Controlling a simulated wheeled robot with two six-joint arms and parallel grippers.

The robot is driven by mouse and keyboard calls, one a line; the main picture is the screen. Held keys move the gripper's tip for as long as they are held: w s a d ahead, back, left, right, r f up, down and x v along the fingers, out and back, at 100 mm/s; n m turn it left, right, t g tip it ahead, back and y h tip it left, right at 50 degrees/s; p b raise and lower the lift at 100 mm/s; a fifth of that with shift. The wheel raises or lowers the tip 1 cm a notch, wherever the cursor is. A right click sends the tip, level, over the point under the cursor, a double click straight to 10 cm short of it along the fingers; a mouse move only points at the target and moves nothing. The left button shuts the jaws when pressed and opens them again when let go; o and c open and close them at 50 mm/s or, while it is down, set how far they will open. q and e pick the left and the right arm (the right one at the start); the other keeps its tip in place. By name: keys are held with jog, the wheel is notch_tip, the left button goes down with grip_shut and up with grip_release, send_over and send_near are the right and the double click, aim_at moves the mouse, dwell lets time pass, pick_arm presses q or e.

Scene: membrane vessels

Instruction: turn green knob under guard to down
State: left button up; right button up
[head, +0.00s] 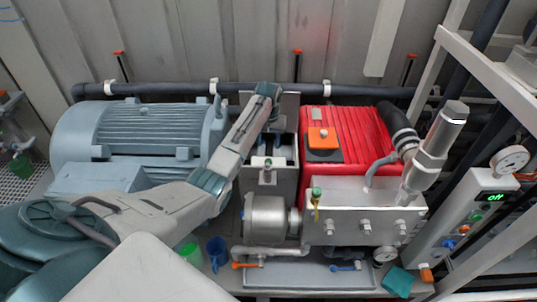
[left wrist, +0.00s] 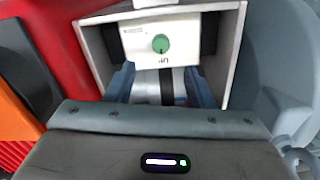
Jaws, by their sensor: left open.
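A green knob (left wrist: 160,44) sits on a white panel (left wrist: 135,38) inside a grey open-fronted guard box (left wrist: 237,35). A marking that looks like "UP" stands upside down beside the knob in the left wrist view. In the head view the knob is a small green spot (head: 268,162) in the box between the grey motor and the red pump. My left gripper (left wrist: 160,78) is open, its two blue fingers reaching into the box. They are near the panel's edge, and the knob is apart from them, farther up in the wrist view. My right gripper is not in view.
The box walls are close around my left fingers. A red pump (head: 370,130) stands right of the box and a grey motor (head: 140,130) left.

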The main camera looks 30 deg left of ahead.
aim_at(268, 161)
pick_arm(q)
notch_tip(268, 161, down, 8)
jog(key=shift+w+a+f+p, duration=0.1)
jog(key=shift+w+p, duration=0.05)
jog(key=shift+p, duration=0.25)
jog(key=shift+f, duration=0.55)
jog(key=shift+f, duration=0.1)
jog(key=shift+c, duration=0.4)
jog(key=c, duration=0.9)
